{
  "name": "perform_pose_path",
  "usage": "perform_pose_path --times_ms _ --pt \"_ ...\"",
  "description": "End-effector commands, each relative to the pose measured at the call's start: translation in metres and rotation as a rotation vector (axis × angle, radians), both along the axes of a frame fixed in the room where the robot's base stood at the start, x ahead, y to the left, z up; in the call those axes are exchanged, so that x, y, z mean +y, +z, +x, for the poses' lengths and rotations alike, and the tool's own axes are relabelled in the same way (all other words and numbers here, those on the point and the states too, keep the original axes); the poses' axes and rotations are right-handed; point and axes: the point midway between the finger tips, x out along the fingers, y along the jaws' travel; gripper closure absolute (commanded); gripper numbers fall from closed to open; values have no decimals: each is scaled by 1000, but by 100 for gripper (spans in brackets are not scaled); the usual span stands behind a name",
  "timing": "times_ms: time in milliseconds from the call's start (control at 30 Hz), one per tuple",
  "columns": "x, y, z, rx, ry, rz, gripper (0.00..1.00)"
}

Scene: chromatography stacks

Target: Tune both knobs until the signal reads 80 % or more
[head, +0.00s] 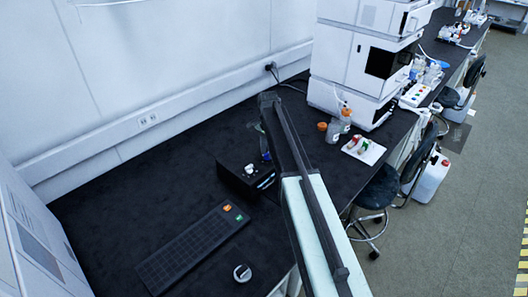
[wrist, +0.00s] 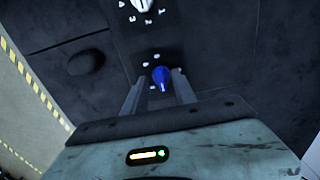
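A black box (head: 236,182) stands on the dark bench left of my arm, with a small lit display (head: 266,181) on its front, too small to read. A white knob (head: 249,168) is on its top; it also shows at the top edge of the wrist view (wrist: 143,5), with white marks around it. A blue knob (wrist: 161,77) with a pale pointer line and marks around it is in the wrist view. My gripper (wrist: 158,78) is open, one finger on each side of the blue knob, with a gap visible to both.
A dark panel (head: 190,248) with an orange and a green button lies in front of the box. A small round object (head: 242,273) is near the bench edge. Bottles (head: 333,133), a white tray (head: 363,149) and a white instrument stack (head: 350,65) stand behind my arm.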

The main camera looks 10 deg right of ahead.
Motion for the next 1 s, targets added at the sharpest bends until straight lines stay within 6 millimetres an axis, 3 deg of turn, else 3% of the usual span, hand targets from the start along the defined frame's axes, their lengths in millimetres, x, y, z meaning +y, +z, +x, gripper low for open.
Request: perform_pose_path --times_ms 267,700,1000 --pt "0 7 0 -1 0 1 67" --pt "0 77 -1 0 0 0 67" --pt "0 78 -1 0 0 0 67"
